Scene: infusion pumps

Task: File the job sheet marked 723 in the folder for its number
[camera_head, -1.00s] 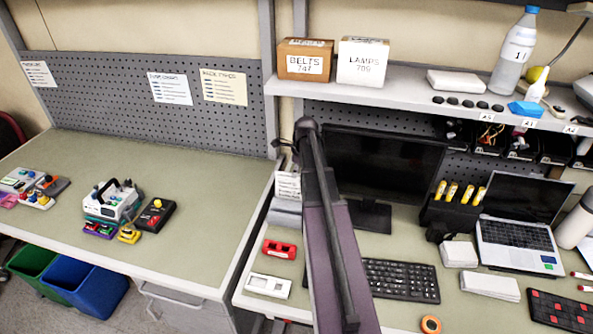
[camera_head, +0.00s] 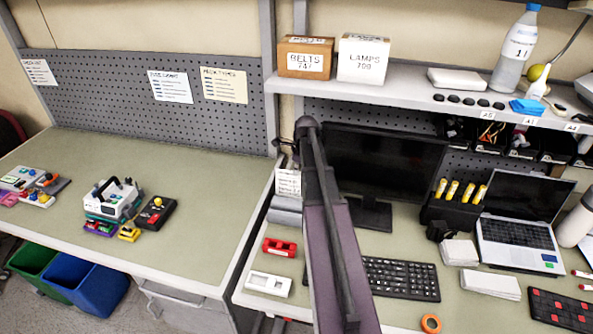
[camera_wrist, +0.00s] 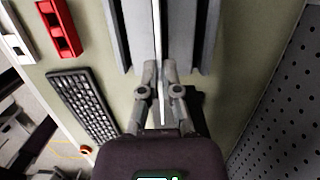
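In the wrist view my gripper (camera_wrist: 160,67) is shut on a thin white sheet (camera_wrist: 157,25), seen nearly edge-on. The sheet runs between two upright grey folder or file walls, one on the left (camera_wrist: 119,35) and one on the right (camera_wrist: 206,35). In the head view a white printed sheet (camera_head: 288,184) stands upright above a grey holder (camera_head: 284,215), beside my arm. Its number is too small to read. I cannot tell how deep the sheet sits.
A red case (camera_head: 279,247), a white case (camera_head: 268,284) and a keyboard (camera_head: 402,280) lie in front of the holder. A monitor (camera_head: 375,165) stands to its right. A pegboard (camera_head: 170,95) backs the left bench, whose right part is clear.

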